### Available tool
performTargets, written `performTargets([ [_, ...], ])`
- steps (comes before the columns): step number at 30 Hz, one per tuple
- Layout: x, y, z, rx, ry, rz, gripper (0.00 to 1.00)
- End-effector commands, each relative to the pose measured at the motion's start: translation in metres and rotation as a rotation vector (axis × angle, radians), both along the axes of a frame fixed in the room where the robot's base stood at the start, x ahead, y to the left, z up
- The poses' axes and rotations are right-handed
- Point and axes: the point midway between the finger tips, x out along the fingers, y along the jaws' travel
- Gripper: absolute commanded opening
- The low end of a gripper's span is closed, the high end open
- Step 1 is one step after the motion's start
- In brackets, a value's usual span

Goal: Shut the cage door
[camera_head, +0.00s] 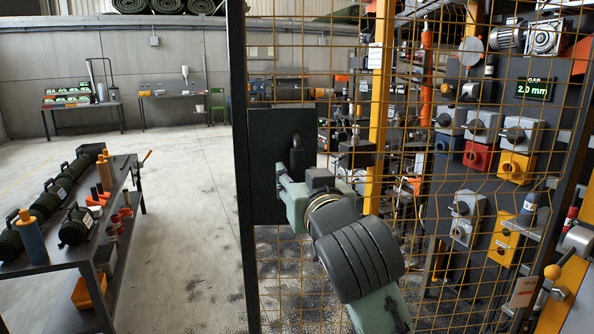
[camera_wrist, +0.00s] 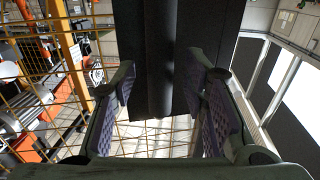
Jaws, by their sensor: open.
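The cage door (camera_head: 239,215) has a dark upright edge post and yellow wire mesh. A black plate (camera_head: 265,190) is fixed beside that post, with a dark handle (camera_head: 296,153) on it. My gripper (camera_head: 290,188) is at the plate, just below the visible part of the handle. In the wrist view my gripper (camera_wrist: 160,82) is open, with a finger on each side of a dark vertical bar (camera_wrist: 158,60) in front of the dark panel. I cannot tell whether the fingers touch the bar. My wrist hides part of the mesh. The door's latch side against a frame is not visible.
Behind the mesh stand machinery, coloured switch boxes (camera_head: 478,152) and a "2.0 mm" gap display (camera_head: 534,88). A dark workbench (camera_head: 75,240) with green rolls and small parts is at left. Concrete floor (camera_head: 190,190) between bench and door is clear.

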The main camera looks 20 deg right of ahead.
Motion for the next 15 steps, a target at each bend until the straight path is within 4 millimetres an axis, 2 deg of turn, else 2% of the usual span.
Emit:
performTargets([
  [6, 0.017, -0.002, 0.0, -0.001, 0.0, 0.0, 0.4],
  [15, 0.019, -0.002, 0.0, -0.001, -0.001, 0.0, 0.39],
])
